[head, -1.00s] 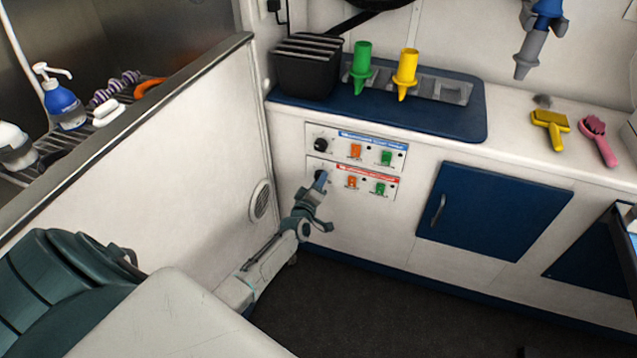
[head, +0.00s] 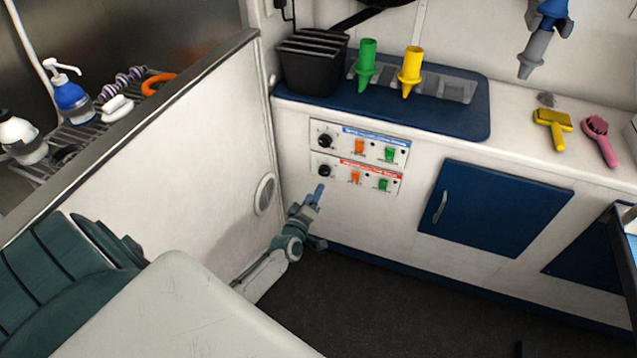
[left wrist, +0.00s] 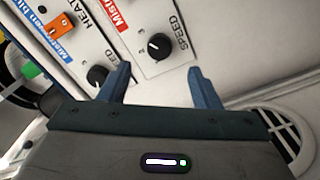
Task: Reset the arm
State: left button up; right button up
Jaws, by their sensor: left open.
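My left gripper (head: 316,195) is open and empty, low in front of the white cabinet, just below the control panels. In the left wrist view its two blue fingers (left wrist: 157,85) stand apart with nothing between them. The panel with the red label (head: 358,174) carries a black speed knob (head: 324,170), an orange switch and a green switch. That knob also shows ahead of the fingers in the left wrist view (left wrist: 159,46), apart from them. The blue-labelled panel (head: 372,147) sits above, with its own black knob (head: 324,141). My right gripper is out of view.
A white partition (head: 190,170) with a round vent (head: 265,194) stands close on the left. A blue cabinet door (head: 493,215) is to the right. Green (head: 366,64) and yellow (head: 411,70) nozzles stand on the counter above. The dark floor (head: 380,310) is clear.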

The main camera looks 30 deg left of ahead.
pick_arm(q)
jog(key=shift+v, duration=1.15)
